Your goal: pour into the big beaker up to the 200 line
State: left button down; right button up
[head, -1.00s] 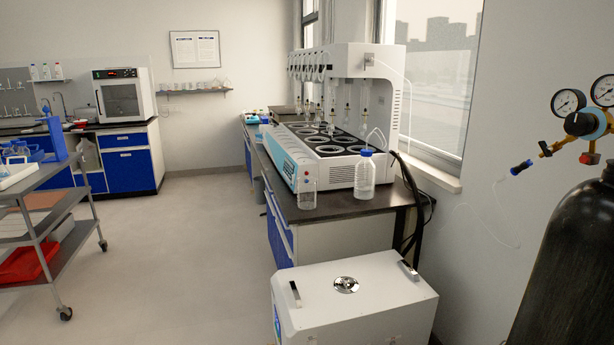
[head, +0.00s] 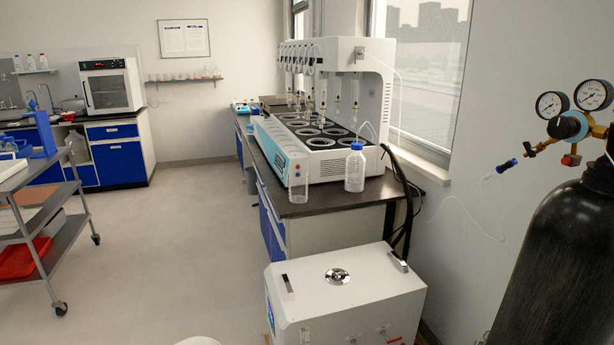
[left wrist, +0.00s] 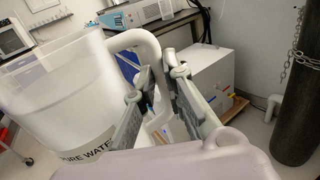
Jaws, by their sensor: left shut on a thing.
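A clear glass beaker (head: 298,188) stands upright on the near left corner of the dark bench top in the head view. Its lines and contents are too small to read. In the left wrist view a large translucent pitcher (left wrist: 60,95) labelled "PURE WATER" fills the left side. My left gripper (left wrist: 161,88) is shut on the pitcher's pale handle (left wrist: 138,38). Neither gripper shows in the head view, and my right gripper is in neither view.
A blue-capped bottle (head: 355,168) stands right of the beaker, before the distiller (head: 335,150). A white box unit (head: 345,295) sits on the floor before the bench. A gas cylinder (head: 560,240) stands at right, a cart (head: 50,240) at left. The middle floor is clear.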

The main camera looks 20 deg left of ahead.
aim_at(297, 179)
jog(key=i+j+z, duration=0.1)
jog(key=z, duration=0.3)
jog(key=j+z, duration=0.25)
jog(key=z, duration=0.2)
jog(key=i+j+z, duration=0.1)
jog(key=j+z, duration=0.2)
jog(key=j, duration=0.4)
jog(key=j+z, duration=0.3)
jog(key=j, duration=1.1)
jog(key=j+z, duration=0.1)
jog(key=j, duration=0.65)
jog(key=k+j, duration=0.15)
jog(key=j, duration=0.6)
jog(key=j+z, duration=0.1)
jog(key=j, duration=0.65)
